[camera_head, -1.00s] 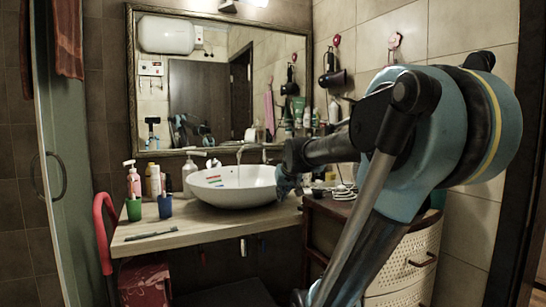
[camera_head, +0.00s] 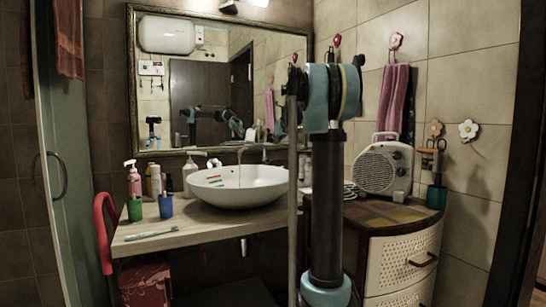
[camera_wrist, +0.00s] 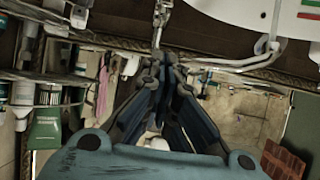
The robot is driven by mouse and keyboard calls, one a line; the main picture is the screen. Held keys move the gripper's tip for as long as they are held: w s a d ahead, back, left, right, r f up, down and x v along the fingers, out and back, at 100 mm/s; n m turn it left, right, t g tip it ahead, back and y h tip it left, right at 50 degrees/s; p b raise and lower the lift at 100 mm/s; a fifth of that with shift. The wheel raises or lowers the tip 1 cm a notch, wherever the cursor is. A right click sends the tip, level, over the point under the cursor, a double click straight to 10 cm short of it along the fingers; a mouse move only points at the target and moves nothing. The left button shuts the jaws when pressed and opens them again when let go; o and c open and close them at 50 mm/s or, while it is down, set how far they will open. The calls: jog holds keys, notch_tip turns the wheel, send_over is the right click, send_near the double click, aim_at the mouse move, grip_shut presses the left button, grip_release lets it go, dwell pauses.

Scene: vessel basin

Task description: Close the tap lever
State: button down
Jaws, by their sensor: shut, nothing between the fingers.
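The tap (camera_head: 264,153) stands behind the white basin (camera_head: 240,186), and a thin stream of water falls from its spout on the left. In the wrist view, which is turned upside down, the tap body (camera_wrist: 160,22) is at the top middle. Its spout (camera_wrist: 232,62) runs right, with the basin rim (camera_wrist: 290,12) at top right. My gripper (camera_wrist: 154,66) is shut and empty. Its fingertips overlap the tap's top in this view, so the lever is largely hidden and I cannot tell whether they touch. My arm hides the gripper in the head view.
The mirror (camera_head: 205,85) is behind the tap. Bottles (camera_head: 133,180), a green cup (camera_head: 134,209) and a blue cup (camera_head: 165,206) stand left of the basin. A white heater (camera_head: 384,168) stands on the cabinet (camera_head: 405,262) at the right. Shelf bottles (camera_wrist: 45,130) are left in the wrist view.

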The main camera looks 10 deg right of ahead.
jog(key=x, duration=1.1)
jog(key=shift+w+d+r, duration=0.15)
jog(key=shift+w+r, duration=0.1)
jog(key=shift+r, duration=0.1)
jog(key=shift+s+d+f, duration=0.1)
jog(key=shift+s+f, duration=0.15)
jog(key=shift+f, duration=0.3)
jog(key=shift+s+f, duration=0.2)
jog(key=shift+f, duration=0.3)
jog(key=shift+s+f, duration=0.2)
jog(key=shift+f, duration=0.6)
